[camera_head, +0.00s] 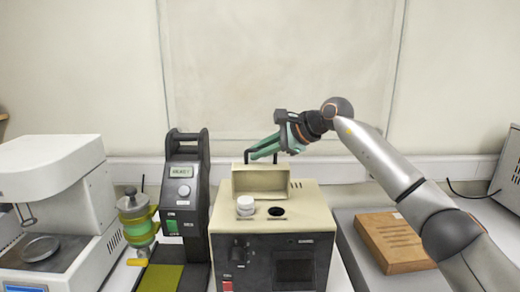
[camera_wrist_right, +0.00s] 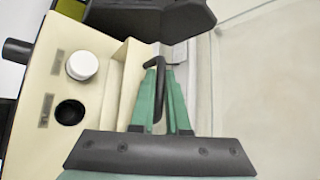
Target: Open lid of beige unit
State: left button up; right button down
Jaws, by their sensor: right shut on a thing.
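The beige unit (camera_head: 310,205) stands on the bench in the middle of the head view, with a dark front panel. Its lid (camera_head: 260,181) stands raised at the back of its top, with a black handle on it. My right gripper (camera_head: 262,150) is at the lid's upper edge, its green fingers shut on the handle. In the right wrist view the fingers (camera_wrist_right: 163,92) are on either side of the black handle (camera_wrist_right: 156,68). The beige unit's top (camera_wrist_right: 62,100) also shows there. My left gripper is not in view.
A white cap (camera_head: 245,204) and a dark round hole (camera_head: 277,211) are on the unit's top. A black device (camera_head: 184,190) stands close on the left, beside a green-yellow vessel (camera_head: 137,224). A white machine (camera_head: 55,190) is farther left. A wooden block (camera_head: 392,241) lies on the right.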

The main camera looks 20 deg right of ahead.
jog(key=shift+w, duration=0.1)
dwell(0.4)
jog(key=c, duration=1.2)
grip_release()
jog(key=shift+d, duration=0.1)
jog(key=b+v, duration=0.2)
jog(key=v, duration=1)
jog(key=shift+d+r+b, duration=0.1)
jog(key=shift+d+b, duration=0.05)
jog(key=shift+b, duration=0.2)
